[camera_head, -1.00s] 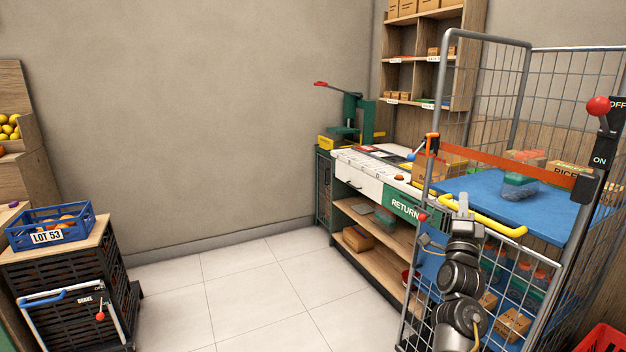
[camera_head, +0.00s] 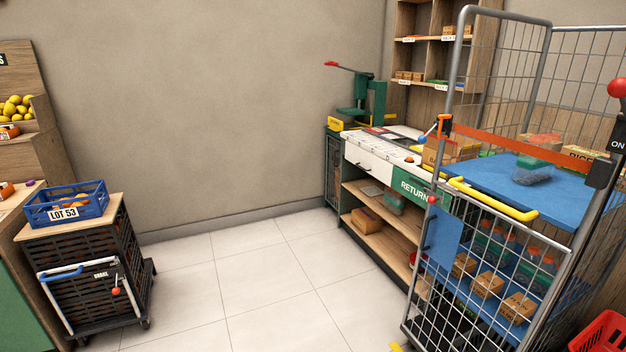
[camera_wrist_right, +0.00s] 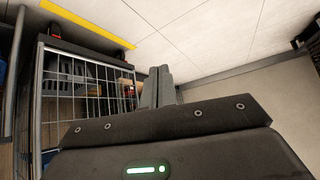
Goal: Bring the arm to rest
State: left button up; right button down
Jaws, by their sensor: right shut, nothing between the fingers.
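My right gripper (camera_wrist_right: 160,86) shows in the right wrist view, its two grey fingers pressed together with nothing between them. It is over open floor, with a wire cage to its left in that view. Neither of my arms shows in the head view. My left gripper is in neither view.
A wire roll cage (camera_head: 478,285) with a blue shelf (camera_head: 500,190) and a yellow handle (camera_head: 495,200) stands at the right. A blue crate (camera_head: 65,205) sits on a trolley at left. Floor tiles (camera_head: 250,280) between are clear.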

jog(key=s+d+f+g, duration=0.1)
jog(key=s+f, duration=0.3)
jog(key=s, duration=0.9)
jog(key=s+d+f+n+g, duration=0.1)
jog(key=s+f+g, duration=0.2)
jog(key=s, duration=1.1)
jog(key=s+d+f+n+g, duration=0.1)
jog(key=s+f+g, duration=0.2)
jog(key=s, duration=1.1)
notch_tip(320, 180, down, 3)
jog(key=shift+s+d+r, duration=0.1)
jog(key=shift+s+d, duration=0.1)
jog(key=shift+d, duration=0.1)
